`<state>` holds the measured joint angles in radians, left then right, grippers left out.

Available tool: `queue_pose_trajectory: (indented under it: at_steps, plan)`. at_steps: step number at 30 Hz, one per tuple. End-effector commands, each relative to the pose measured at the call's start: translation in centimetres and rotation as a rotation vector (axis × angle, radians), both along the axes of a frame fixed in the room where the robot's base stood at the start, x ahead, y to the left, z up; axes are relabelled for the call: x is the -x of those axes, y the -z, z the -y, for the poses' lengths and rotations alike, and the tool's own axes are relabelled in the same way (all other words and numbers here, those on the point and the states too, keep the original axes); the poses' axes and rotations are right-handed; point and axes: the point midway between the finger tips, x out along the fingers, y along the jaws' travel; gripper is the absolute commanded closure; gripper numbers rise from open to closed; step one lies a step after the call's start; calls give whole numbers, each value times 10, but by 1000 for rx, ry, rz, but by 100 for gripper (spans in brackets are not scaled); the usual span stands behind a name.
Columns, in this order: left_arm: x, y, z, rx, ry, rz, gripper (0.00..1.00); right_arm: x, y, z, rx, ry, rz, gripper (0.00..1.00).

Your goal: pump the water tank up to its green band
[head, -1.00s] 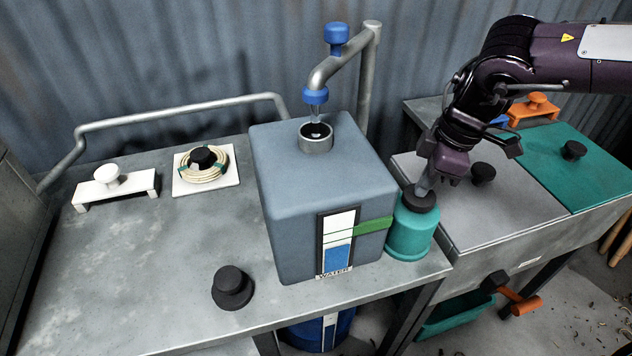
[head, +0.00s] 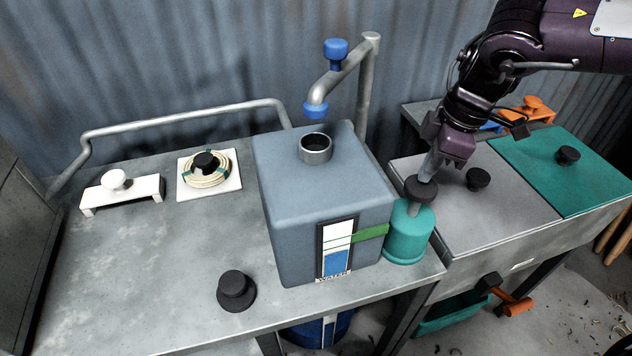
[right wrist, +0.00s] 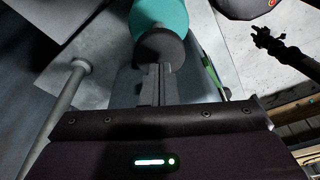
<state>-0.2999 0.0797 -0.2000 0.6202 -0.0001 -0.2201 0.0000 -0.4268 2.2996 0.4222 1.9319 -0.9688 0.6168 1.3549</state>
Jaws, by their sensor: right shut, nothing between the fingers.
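The grey-blue water tank (head: 292,190) stands on the bench. Its front gauge (head: 337,248) has a blue column whose top is below the green band (head: 371,233). The teal pump (head: 407,234) stands at the tank's right, with its black knob (head: 421,189) raised on a grey stem. My right gripper (head: 428,170) is shut and empty, its fingertips at the top of the knob; whether they touch it I cannot tell. The right wrist view shows the shut fingers (right wrist: 154,84) pointing at the knob (right wrist: 158,47). My left gripper is out of view.
A spout with a blue nozzle (head: 316,110) hangs over the tank's open neck (head: 316,148). A grey lid (head: 478,213) and a teal lid (head: 566,168) lie right of the pump. A black knob (head: 236,290) stands at the front. The bench (head: 140,270) left of the tank is mostly clear.

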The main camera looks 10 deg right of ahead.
Motion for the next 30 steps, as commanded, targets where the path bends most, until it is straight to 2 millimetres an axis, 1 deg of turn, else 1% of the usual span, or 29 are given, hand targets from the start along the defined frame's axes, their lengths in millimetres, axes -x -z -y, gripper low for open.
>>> queue_pose_trajectory:
  at_steps: [14,30]
  plan:
    - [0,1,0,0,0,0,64,0,2,0,0,0,0,100]
    - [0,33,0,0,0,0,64,0,38,0,0,0,-1,100]
